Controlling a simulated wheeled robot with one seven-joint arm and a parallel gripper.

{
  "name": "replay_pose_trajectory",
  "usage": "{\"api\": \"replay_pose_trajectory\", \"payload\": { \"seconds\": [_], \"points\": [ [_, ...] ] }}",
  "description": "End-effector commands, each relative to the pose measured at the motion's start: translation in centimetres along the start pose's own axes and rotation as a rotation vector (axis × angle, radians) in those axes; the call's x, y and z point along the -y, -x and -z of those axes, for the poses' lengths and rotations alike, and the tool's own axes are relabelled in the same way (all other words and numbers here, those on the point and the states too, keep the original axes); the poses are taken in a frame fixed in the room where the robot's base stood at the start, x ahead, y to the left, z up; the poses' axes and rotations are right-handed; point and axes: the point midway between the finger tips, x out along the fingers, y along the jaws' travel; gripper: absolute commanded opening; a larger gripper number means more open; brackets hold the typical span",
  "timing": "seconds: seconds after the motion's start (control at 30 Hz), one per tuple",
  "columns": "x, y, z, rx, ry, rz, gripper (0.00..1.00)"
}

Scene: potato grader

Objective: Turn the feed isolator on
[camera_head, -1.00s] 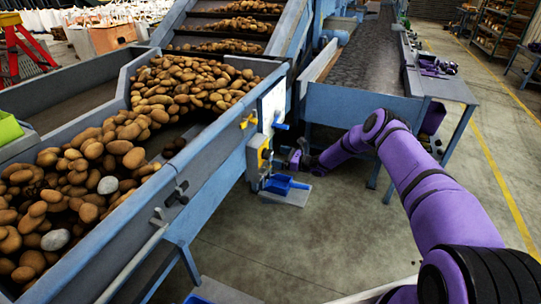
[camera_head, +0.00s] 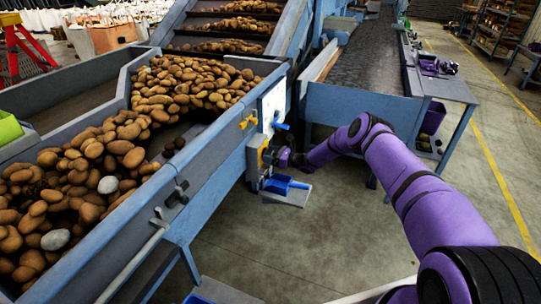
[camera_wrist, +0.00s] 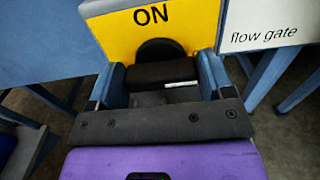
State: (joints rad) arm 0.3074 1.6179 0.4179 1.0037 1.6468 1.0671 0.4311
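The feed isolator is a yellow box (camera_head: 263,153) on the side of the blue potato hopper. In the wrist view its yellow face (camera_wrist: 150,28) reads ON above a round black boss. A black handle (camera_wrist: 163,73) lies crosswise below that word. My gripper (camera_wrist: 163,84) has its two blue fingers apart, one on each side of the handle, and looks open around it. I cannot tell whether the fingers touch the handle. In the head view my gripper (camera_head: 280,158) is at the isolator, and its fingertips are too small to make out.
A white flow gate label (camera_wrist: 262,22) is right of the isolator. A blue scoop (camera_head: 284,184) rests on a low ledge just below my gripper. The hopper wall (camera_head: 215,150) stands to the left. A conveyor (camera_head: 365,70) is behind; the floor in front is open.

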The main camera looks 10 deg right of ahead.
Motion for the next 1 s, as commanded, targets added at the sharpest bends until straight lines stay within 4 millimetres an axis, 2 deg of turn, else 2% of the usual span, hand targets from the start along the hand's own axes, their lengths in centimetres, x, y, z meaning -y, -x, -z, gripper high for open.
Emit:
{"api": "replay_pose_trajectory", "payload": {
  "seconds": [0.23, 0.43, 1.0],
  "points": [
    [0.03, 0.05, 0.0, 0.0, 0.026, 0.001, 0.51],
    [0.01, 0.1, 0.03, 0.001, 0.117, 0.002, 0.51],
    [-0.19, 0.14, 0.17, -0.001, 0.629, 0.002, 0.51]
  ]
}}
